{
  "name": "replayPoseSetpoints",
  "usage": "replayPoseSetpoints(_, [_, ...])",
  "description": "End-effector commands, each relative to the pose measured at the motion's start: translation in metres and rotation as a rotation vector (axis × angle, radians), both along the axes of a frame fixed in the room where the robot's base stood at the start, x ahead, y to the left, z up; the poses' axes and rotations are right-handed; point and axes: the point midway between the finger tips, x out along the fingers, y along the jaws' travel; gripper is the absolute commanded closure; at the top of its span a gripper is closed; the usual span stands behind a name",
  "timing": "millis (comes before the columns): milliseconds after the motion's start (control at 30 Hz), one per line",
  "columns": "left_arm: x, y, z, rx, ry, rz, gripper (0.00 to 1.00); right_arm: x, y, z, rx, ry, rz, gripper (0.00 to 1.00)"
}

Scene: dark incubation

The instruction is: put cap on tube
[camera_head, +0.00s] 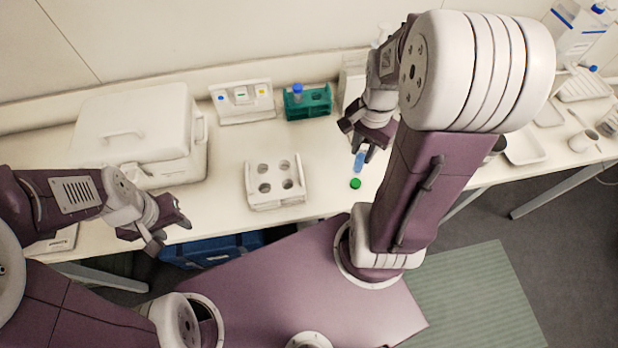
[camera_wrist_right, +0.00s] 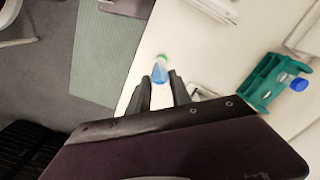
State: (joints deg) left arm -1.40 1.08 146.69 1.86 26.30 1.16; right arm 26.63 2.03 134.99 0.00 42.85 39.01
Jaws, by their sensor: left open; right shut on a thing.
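My right gripper (camera_head: 364,148) is shut on a clear tube with blue contents (camera_head: 359,161), above the front part of the bench. In the right wrist view the tube (camera_wrist_right: 161,75) shows between the two fingers. A small green cap (camera_head: 355,183) lies on the bench just in front of the held tube in the head view. In the right wrist view the green (camera_wrist_right: 162,57) shows at the tube's far end; I cannot tell there whether they touch. My left gripper (camera_head: 171,235) is open and empty at the bench's front edge, left of the white rack.
A white rack with several holes (camera_head: 276,200) stands left of the cap. A green rack (camera_head: 318,101) holding a blue-capped tube (camera_head: 298,91) stands at the back. A white lidded box (camera_head: 135,125) fills the bench's left. Trays (camera_head: 523,147) lie far right.

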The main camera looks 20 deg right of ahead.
Motion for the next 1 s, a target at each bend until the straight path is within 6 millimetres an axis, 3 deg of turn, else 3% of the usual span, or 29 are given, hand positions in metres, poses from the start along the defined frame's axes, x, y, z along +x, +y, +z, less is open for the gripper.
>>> replayPoseSetpoints(233, [0.0,0.0,0.0,0.0,0.0,0.0,0.55,0.011,0.006,-0.005,0.002,0.004,0.002,1.0])
replayPoseSetpoints(500, [0.0,0.0,0.01,0.0,0.0,0.0,0.55,0.07,0.049,-0.048,0.002,0.008,0.004,1.0])
replayPoseSetpoints(633, [0.0,0.0,0.013,0.0,0.0,0.0,0.55,0.09,0.063,-0.062,0.001,0.005,0.001,1.0])
replayPoseSetpoints(867, [0.0,0.0,0.014,0.0,0.0,0.0,0.55,0.097,0.067,-0.072,0.001,0.003,-0.004,1.0])
replayPoseSetpoints(1000, [0.0,0.0,0.018,0.0,0.0,0.0,0.55,0.095,0.067,-0.096,0.002,0.008,-0.004,1.0])
